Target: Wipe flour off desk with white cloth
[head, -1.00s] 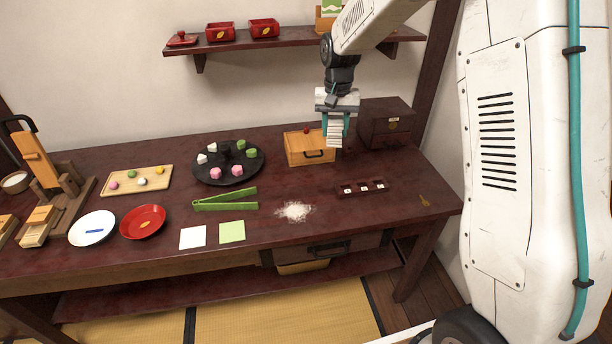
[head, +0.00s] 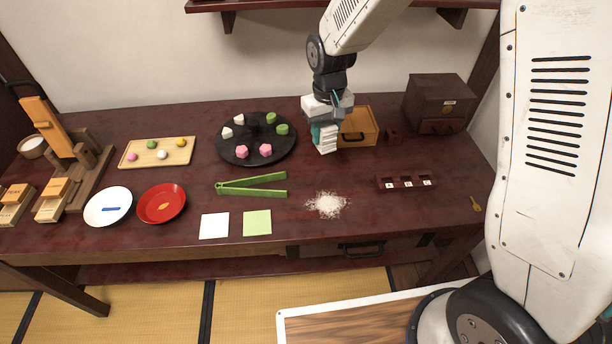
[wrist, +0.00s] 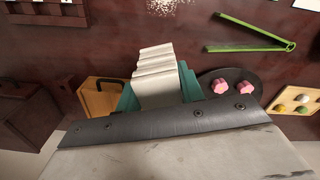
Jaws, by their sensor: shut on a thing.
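A patch of white flour (head: 327,205) lies on the dark red desk (head: 350,230) near its front middle. It also shows at the top edge of the wrist view (wrist: 168,5). My gripper (head: 322,136) is shut on the white cloth (head: 326,144), a folded stack of layers between teal fingers. In the wrist view the cloth (wrist: 158,75) sticks out past the fingers. The gripper is behind the flour, above the desk, between the black round tray and the wooden box. The cloth appears apart from the flour.
Green tongs (head: 252,186) lie left of the flour, and a small dark tray with several compartments (head: 405,182) lies right. The black round tray (head: 240,155) with sweets and a wooden box (head: 358,127) stand behind. White (head: 214,226) and green (head: 257,223) squares lie at the front.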

